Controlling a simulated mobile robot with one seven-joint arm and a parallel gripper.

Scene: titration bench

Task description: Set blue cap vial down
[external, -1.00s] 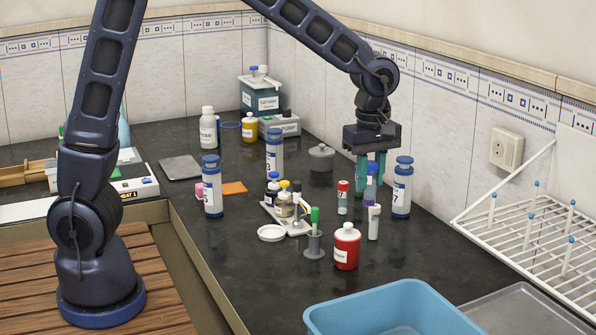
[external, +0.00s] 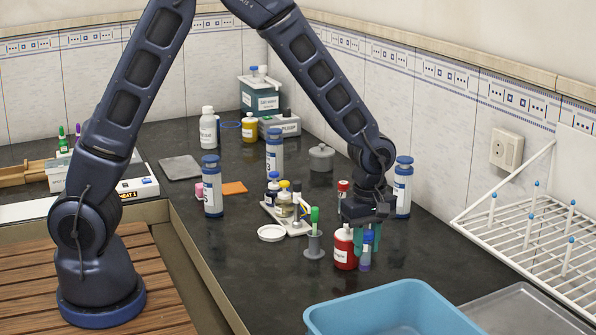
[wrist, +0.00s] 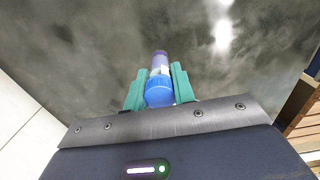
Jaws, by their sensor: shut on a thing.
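The blue cap vial (external: 366,258) is held upright between the green fingers of my gripper (external: 367,238), just right of the red bottle (external: 345,249) in the external view. Its lower end shows below the fingers, at or close to the dark bench top; I cannot tell whether it touches. In the wrist view the vial's blue cap (wrist: 159,90) sits between the two fingers of my gripper (wrist: 160,86), and its purple end points to the dark bench beyond.
A blue tub (external: 395,308) stands in front of the vial. A blue-capped bottle (external: 402,187) and a red-capped vial (external: 343,190) stand behind. A grey holder (external: 314,246) is left of the red bottle. A white drying rack (external: 535,235) is at right. Bench between vial and rack is clear.

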